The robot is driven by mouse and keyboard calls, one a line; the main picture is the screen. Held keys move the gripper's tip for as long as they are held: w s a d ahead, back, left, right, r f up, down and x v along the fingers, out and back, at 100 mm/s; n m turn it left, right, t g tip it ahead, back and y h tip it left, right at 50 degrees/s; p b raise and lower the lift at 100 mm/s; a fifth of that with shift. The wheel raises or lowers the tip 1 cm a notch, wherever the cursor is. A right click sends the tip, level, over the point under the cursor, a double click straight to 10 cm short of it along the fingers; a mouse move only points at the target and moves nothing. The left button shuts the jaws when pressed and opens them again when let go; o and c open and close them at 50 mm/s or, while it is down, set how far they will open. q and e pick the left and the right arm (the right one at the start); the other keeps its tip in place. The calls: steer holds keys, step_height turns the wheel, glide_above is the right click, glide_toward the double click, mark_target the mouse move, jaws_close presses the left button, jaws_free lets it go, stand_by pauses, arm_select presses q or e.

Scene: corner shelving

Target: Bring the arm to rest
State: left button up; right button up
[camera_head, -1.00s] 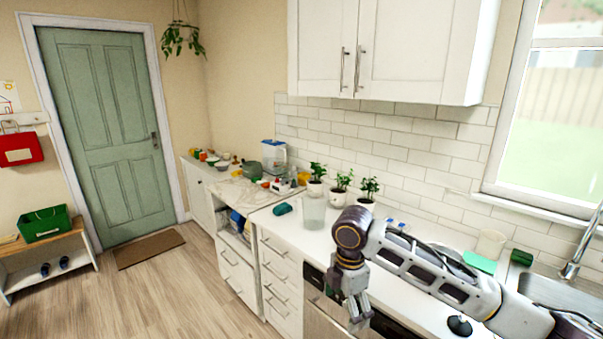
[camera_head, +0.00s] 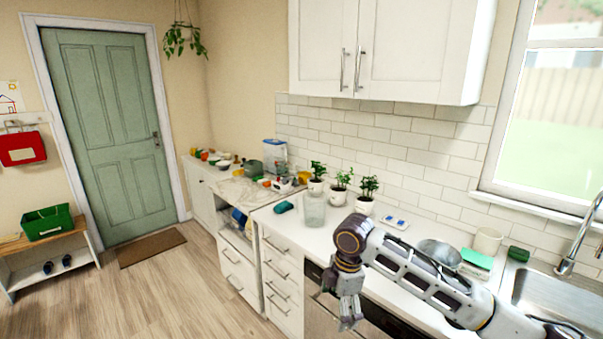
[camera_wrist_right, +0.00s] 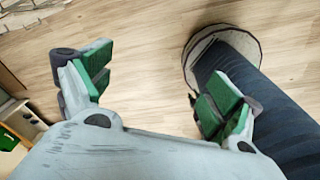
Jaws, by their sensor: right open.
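My right gripper (camera_head: 350,312) hangs downward in the head view, in front of the counter's front edge. In the right wrist view my right gripper (camera_wrist_right: 155,95) has its two green-padded fingers spread wide apart with nothing between them. Bare wood floor (camera_wrist_right: 140,45) shows beyond the fingers. My right arm (camera_head: 415,270) comes in from the lower right and stretches over the counter (camera_head: 425,235), covering part of it. My left gripper is not in either view.
On the counter stand a clear container (camera_head: 314,210), potted plants (camera_head: 340,186), a white cup (camera_head: 487,241), a metal bowl (camera_head: 438,253) and a green-topped stack (camera_head: 477,260). The sink (camera_head: 555,292) lies at right.

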steer(key=w+d+f+m+t+y, duration=0.1)
steer(key=w+f+m, duration=0.3)
steer(key=f, duration=0.6)
steer(key=w+d+f+m+t+y, duration=0.1)
steer(key=w+f+m, duration=0.3)
steer(key=f, duration=0.6)
steer(key=s+d+f+m, duration=0.2)
steer(key=s+d+f, duration=0.1)
steer(key=f, duration=0.5)
steer(key=s+d+f+m+h, duration=0.1)
steer(key=s+d+f+m, duration=0.1)
steer(key=f, duration=0.6)
steer(key=s+d+f+m, duration=0.2)
steer(key=s+d+f, duration=0.1)
steer(key=f, duration=0.5)
steer(key=s+d+f+m+h, duration=0.1)
steer(key=s+d+f+m, duration=0.3)
steer(key=s+f, duration=1.35)
steer(key=s+d+f, duration=0.1)
steer(key=s+f, duration=0.2)
steer(key=s, duration=1.2)
steer(key=s+d+f+g+h, duration=0.1)
steer(key=s+f, duration=0.3)
steer(key=s, duration=1.1)
steer(key=shift+d+m, duration=0.3)
steer(key=shift+d, duration=0.2)
